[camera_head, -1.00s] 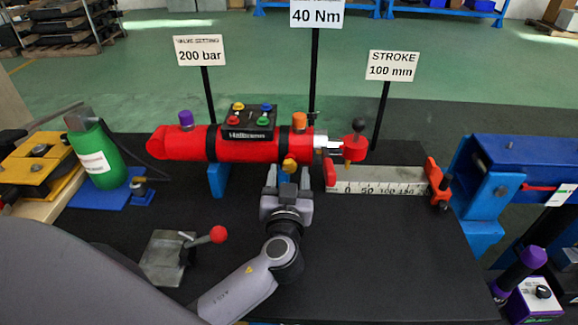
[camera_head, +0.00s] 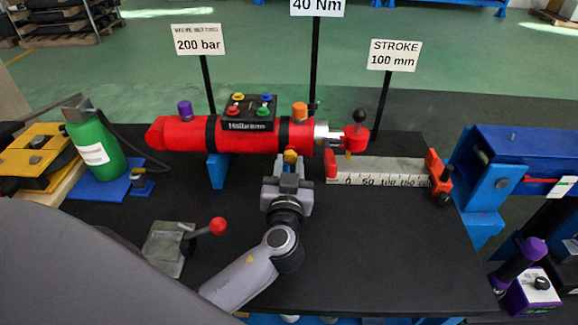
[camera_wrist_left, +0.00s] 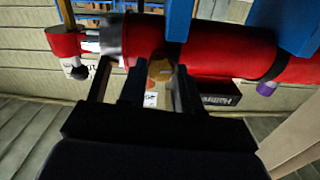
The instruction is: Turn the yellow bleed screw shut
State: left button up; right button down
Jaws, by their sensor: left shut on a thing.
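The yellow bleed screw (camera_head: 290,156) sticks out of the near side of the red cylinder (camera_head: 262,137), toward its right end. My left gripper (camera_head: 288,172) reaches it from the front, with its fingers shut on the screw. In the left wrist view the screw's yellow head (camera_wrist_left: 160,70) shows between the two dark fingers, against the red body. The fingers hide part of the screw, so how far it is turned cannot be seen. My right gripper is not in view.
A steel scale (camera_head: 375,175) lies right of the cylinder. A grey block with a red-knobbed lever (camera_head: 185,240) stands left of my left arm. A green bottle (camera_head: 95,145) is at the left. Sign posts rise behind the cylinder. The front right tabletop is clear.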

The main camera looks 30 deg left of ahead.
pick_arm(q)
jog(key=m, duration=0.4)
jog(key=shift+r+b, duration=0.1)
jog(key=shift+b, duration=0.25)
jog(key=m, duration=0.4)
jog(key=shift+r+m, duration=0.1)
jog(key=shift+m, duration=0.2)
jog(key=m+p, duration=0.2)
jog(key=m, duration=0.3)
jog(key=shift+m, duration=0.3)
jog(key=m+p, duration=0.2)
jog(key=m, duration=0.3)
jog(key=shift+w+m, duration=0.1)
jog(key=shift+m, duration=0.3)
jog(key=o, duration=1.1)
jog(key=shift+c, duration=0.2)
